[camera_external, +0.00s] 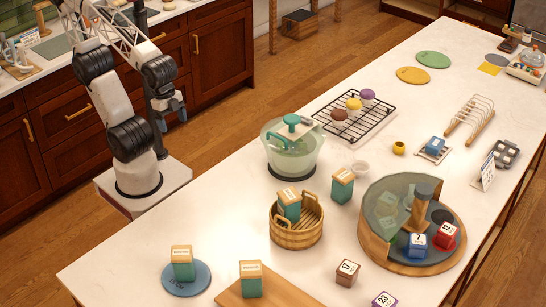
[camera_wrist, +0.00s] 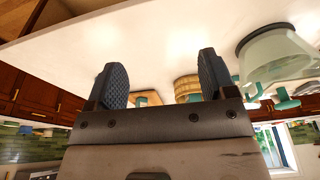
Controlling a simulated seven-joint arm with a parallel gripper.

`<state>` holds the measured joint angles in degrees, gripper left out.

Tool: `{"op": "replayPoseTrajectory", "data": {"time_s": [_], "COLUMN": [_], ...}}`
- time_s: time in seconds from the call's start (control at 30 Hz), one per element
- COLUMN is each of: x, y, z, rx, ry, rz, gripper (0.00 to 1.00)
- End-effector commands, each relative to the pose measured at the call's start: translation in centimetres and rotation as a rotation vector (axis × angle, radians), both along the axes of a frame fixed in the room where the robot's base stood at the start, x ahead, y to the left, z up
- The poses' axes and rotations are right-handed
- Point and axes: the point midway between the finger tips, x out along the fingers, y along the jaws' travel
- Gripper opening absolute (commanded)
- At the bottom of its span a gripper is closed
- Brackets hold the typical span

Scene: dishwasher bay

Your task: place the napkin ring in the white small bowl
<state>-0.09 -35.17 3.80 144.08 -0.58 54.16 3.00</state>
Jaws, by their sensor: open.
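The napkin ring looks to be the small yellow ring (camera_external: 399,148) standing on the white counter, right of the middle in the external view. The white small bowl (camera_external: 360,168) sits on the counter to its left and slightly nearer the camera, apart from it. It looks empty, but it is small in the picture. My gripper (camera_external: 176,108) is raised to the left of the counter, far from both. In the wrist view my gripper (camera_wrist: 162,82) has its two fingers spread with nothing between them. Neither the ring nor the bowl can be made out there.
A clear pot with a green-handled item (camera_external: 290,155) stands left of the white bowl. A teal canister (camera_external: 342,185) and a round wooden tray (camera_external: 450,265) with a glass cover are nearby. A black rack (camera_external: 352,117) with cupcakes lies behind. Counter around the ring is fairly clear.

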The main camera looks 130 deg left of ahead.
Motion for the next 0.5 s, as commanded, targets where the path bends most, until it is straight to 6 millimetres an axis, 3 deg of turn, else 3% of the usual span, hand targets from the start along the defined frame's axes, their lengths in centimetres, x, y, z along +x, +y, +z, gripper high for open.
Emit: {"op": "replayPoseTrajectory", "data": {"time_s": [0.17,0.5], "x": [2.5,9.5], "y": [0.8,3.5], "z": [1.2,4.2], "rx": [0.018,0.064], "ry": [0.009,0.032], "rz": [-0.051,-0.208], "gripper": [0.77,0.77]}}
